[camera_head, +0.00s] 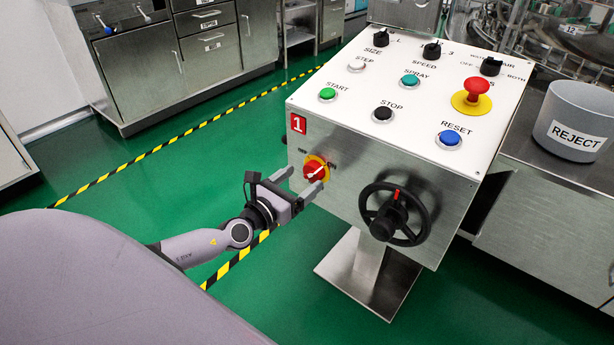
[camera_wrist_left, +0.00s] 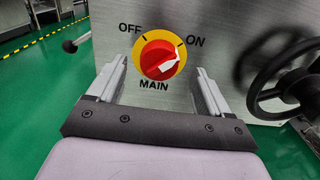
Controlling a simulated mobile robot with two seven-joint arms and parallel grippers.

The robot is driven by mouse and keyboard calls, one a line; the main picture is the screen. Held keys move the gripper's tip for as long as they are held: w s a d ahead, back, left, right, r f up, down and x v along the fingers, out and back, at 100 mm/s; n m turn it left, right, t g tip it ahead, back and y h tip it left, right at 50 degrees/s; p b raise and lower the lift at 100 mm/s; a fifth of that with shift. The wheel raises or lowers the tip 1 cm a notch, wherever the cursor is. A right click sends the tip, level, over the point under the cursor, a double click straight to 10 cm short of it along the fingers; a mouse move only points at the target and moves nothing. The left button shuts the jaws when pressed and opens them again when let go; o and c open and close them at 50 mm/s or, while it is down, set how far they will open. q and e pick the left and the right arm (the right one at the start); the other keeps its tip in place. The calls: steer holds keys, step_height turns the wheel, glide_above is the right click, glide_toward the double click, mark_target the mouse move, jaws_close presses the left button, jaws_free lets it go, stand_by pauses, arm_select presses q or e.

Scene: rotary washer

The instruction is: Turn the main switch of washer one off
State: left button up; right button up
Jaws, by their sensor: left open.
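The main switch (camera_head: 315,169) is a red knob on a yellow disc on the front face of the control box marked 1. In the left wrist view the knob (camera_wrist_left: 160,57) has OFF at its upper left, ON at its upper right and MAIN below. Its white pointer is turned to the right, on the ON side. My left gripper (camera_head: 297,182) is open in front of the switch. In the left wrist view its two fingers (camera_wrist_left: 158,72) stand left and right of the knob; contact cannot be told. My right gripper is not in view.
A black handwheel (camera_head: 395,214) sticks out right of the switch. The sloped panel (camera_head: 335,112) above holds several buttons, selectors and a red emergency stop (camera_head: 476,90). A grey REJECT bin (camera_head: 575,118) stands at the right. Green floor (camera_head: 150,195) is open at the left.

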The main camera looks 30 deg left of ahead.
mark_target(308, 175)
arm_select(q)
steer(key=shift+w+d, duration=0.15)
steer(key=shift+w, duration=1.45)
steer(key=c, duration=1)
